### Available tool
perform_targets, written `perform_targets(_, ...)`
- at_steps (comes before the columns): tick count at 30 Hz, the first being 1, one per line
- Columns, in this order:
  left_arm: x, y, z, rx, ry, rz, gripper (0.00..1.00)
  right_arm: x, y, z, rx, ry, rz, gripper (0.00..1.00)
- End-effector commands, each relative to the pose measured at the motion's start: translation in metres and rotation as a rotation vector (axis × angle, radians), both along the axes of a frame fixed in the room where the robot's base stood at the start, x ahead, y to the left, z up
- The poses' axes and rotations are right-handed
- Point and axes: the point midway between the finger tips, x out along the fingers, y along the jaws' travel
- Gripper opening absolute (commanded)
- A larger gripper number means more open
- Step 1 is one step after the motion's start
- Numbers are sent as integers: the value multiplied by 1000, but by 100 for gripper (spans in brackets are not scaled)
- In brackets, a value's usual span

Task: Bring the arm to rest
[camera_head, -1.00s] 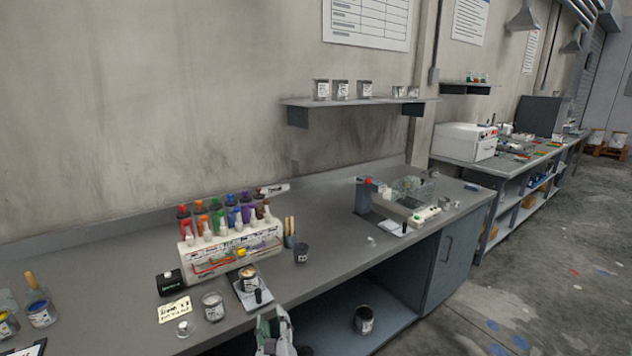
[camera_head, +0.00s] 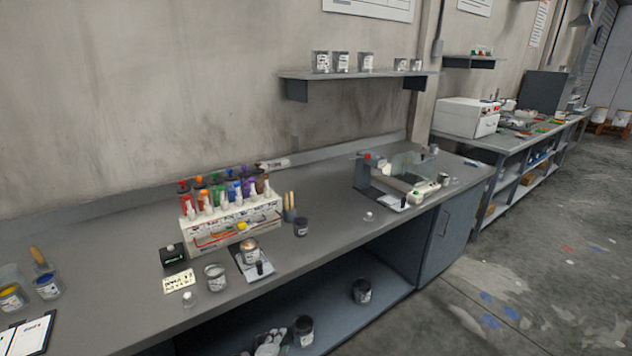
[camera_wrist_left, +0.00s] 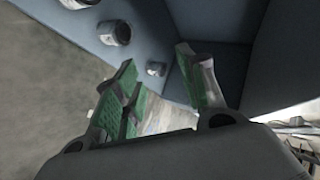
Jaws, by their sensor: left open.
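My left gripper (camera_head: 268,345) shows only in part at the bottom edge of the head view, in front of the bench's lower shelf. In the left wrist view my left gripper (camera_wrist_left: 158,82) has its two green-padded fingers spread apart, with no object held between them. Dark cans with white labels (camera_wrist_left: 115,32) lie beyond the fingertips in that view, apart from them. My right gripper is in neither view.
The grey workbench (camera_head: 335,215) carries a rack of colored bottles (camera_head: 232,220), small jars (camera_head: 214,277), and a dark cup (camera_head: 301,227). Dark cans (camera_head: 362,291) stand on its lower shelf. Open floor (camera_head: 450,315) lies to the right.

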Motion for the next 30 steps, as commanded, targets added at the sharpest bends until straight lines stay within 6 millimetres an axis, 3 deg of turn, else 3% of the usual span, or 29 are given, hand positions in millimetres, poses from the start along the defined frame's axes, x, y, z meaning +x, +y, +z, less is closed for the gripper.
perform_targets(1, -3, 10, -19, -52, 40, 36, 40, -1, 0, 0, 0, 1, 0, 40)
perform_targets(8, -27, 58, -95, -273, 197, 217, 40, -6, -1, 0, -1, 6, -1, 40)
perform_targets(14, -64, 101, -157, -424, 313, 393, 40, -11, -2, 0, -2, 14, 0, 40)
perform_targets(23, -151, 164, -243, -542, 461, 651, 40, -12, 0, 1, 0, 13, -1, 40)
perform_targets(30, -241, 202, -296, -567, 569, 845, 40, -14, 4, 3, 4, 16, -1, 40)
